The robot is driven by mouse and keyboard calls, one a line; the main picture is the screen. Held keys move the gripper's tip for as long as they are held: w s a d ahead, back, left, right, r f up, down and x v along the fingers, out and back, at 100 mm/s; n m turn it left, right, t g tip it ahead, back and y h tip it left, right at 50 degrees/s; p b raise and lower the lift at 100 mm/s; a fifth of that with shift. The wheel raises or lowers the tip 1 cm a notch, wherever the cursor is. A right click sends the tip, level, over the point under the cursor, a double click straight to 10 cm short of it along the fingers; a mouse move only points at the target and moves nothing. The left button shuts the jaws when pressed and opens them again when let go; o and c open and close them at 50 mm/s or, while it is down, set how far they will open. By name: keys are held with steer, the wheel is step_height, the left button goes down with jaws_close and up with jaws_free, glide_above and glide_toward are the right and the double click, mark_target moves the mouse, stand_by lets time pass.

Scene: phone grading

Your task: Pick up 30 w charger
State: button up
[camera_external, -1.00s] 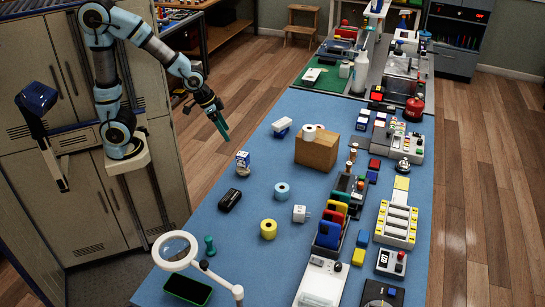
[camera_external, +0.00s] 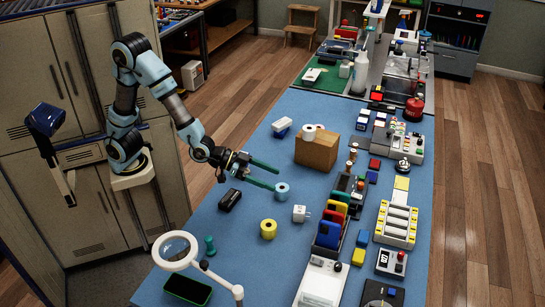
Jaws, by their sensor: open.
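A small white block-shaped charger (camera_external: 300,213) with darker marks on its face stands on the blue tabletop (camera_external: 255,258), near the middle. I cannot read its rating. My gripper (camera_external: 277,178) is open and empty, with two long green fingers reaching out over the table from the left. The fingertips are up and to the left of the charger in the picture and apart from it. The nearer fingertip overlaps the edge of a light blue roll (camera_external: 283,192); I cannot tell whether they touch.
A yellow roll (camera_external: 268,229) and a black item (camera_external: 230,199) lie left of the charger. A rack of coloured cases (camera_external: 329,232) stands close on its right. A cardboard box (camera_external: 317,150) is behind. A ring magnifier lamp (camera_external: 176,250) stands in front. Bare table lies just before the charger.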

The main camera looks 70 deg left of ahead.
glide_toward(298, 209)
steer(key=shift+s+a, duration=0.2)
steer(key=shift+a, duration=0.1)
steer(key=shift+w+d+f, duration=0.1)
steer(key=shift+w+f, duration=0.05)
steer(key=shift+f, duration=0.05)
steer(key=p+x, duration=0.1)
steer(key=x, duration=0.9)
steer(key=shift+w+d+f+p, duration=0.1)
steer(key=shift+w+d+p, duration=0.05)
steer(key=shift+p, duration=0.25)
jaws_close()
